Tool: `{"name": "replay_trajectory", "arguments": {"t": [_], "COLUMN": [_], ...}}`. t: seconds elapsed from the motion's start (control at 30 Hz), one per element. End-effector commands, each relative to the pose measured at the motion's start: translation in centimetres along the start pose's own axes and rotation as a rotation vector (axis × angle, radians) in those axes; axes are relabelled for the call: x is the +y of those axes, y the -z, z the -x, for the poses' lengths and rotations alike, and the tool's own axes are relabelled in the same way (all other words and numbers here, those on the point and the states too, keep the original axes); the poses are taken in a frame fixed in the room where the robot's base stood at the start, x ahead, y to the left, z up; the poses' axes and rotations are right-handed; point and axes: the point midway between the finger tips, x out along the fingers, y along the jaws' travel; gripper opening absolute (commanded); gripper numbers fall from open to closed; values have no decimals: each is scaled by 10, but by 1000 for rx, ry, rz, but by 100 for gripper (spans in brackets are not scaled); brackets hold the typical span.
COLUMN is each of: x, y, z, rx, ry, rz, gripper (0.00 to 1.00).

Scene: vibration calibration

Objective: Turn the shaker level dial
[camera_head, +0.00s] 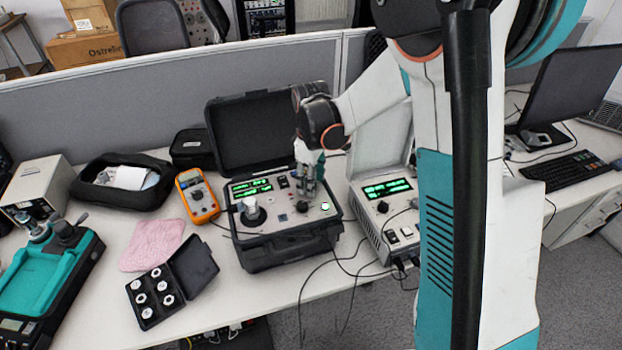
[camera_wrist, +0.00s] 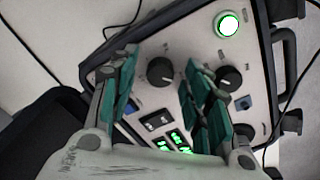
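The shaker unit is an open black case with a light control panel (camera_head: 285,222), at the centre of the head view. My gripper (camera_head: 309,190) is over the right half of this panel, pointing down. In the wrist view my gripper (camera_wrist: 160,62) is open, with teal fingers spread. One black dial with a white mark (camera_wrist: 160,71) shows between the fingers. A second black dial (camera_wrist: 229,78) is just outside the right finger. The labels are too small to read, so I cannot tell which is the shaker level dial. Contact with either dial is not visible.
A lit green-white button (camera_wrist: 228,25) is near the panel's edge. A shaker head (camera_head: 252,211) stands on the panel's left. A grey instrument with a green display (camera_head: 387,189) stands close on the right, an orange multimeter (camera_head: 197,196) on the left. Cables hang over the front edge.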

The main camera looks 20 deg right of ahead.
Motion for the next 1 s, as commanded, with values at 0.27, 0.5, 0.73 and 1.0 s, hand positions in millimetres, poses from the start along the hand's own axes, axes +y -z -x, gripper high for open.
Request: {"name": "replay_trajectory", "arguments": {"t": [0.27,0.5,0.73,1.0], "x": [0,0,0,0], "y": [0,0,0,0], "z": [7,48,93,118], "rx": [0,0,0,0], "ry": [0,0,0,0], "rz": [0,0,0,0], "gripper": [44,44,44,44]}}
